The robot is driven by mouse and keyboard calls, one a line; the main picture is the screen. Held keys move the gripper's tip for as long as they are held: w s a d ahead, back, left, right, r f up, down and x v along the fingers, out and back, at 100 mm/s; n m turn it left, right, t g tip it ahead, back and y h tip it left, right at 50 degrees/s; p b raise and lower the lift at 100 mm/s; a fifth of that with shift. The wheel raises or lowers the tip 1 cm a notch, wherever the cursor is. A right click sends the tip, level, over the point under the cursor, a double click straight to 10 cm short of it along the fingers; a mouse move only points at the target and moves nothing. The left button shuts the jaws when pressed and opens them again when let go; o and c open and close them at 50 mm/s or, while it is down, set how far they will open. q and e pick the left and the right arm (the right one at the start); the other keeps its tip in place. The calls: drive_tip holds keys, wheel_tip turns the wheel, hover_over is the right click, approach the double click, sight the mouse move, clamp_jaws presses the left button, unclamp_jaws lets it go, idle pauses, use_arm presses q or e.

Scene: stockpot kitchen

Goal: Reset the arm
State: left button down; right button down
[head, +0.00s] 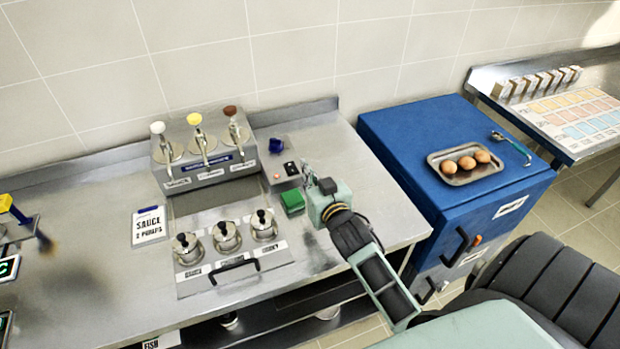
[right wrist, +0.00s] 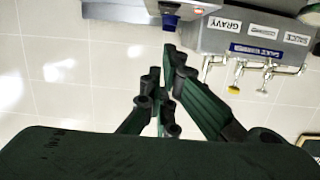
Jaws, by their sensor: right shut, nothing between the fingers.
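My right gripper (head: 309,175) is over the steel counter, to the right of the pump dispenser, with my arm coming in from the lower right. Its fingers are shut and empty. In the right wrist view its dark green fingers (right wrist: 168,60) come together at the tips, with nothing between them. In that view a small blue object (right wrist: 170,22) shows just beyond the tips; I cannot tell the distance. My left gripper is not in view.
A green block (head: 292,202) lies just left of my right gripper. A three-pump sauce dispenser (head: 205,160) and lidded pots (head: 227,236) stand farther left. A blue cabinet (head: 400,140) with a tray of eggs (head: 450,175) is at right. The counter's right end is clear.

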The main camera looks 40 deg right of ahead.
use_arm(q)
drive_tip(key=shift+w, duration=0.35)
use_arm(e)
drive_tip(key=shift+s+a+r, duration=0.1)
drive_tip(key=shift+s, duration=0.35)
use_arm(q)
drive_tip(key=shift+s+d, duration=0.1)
use_arm(e)
drive_tip(key=shift+w, duration=0.1)
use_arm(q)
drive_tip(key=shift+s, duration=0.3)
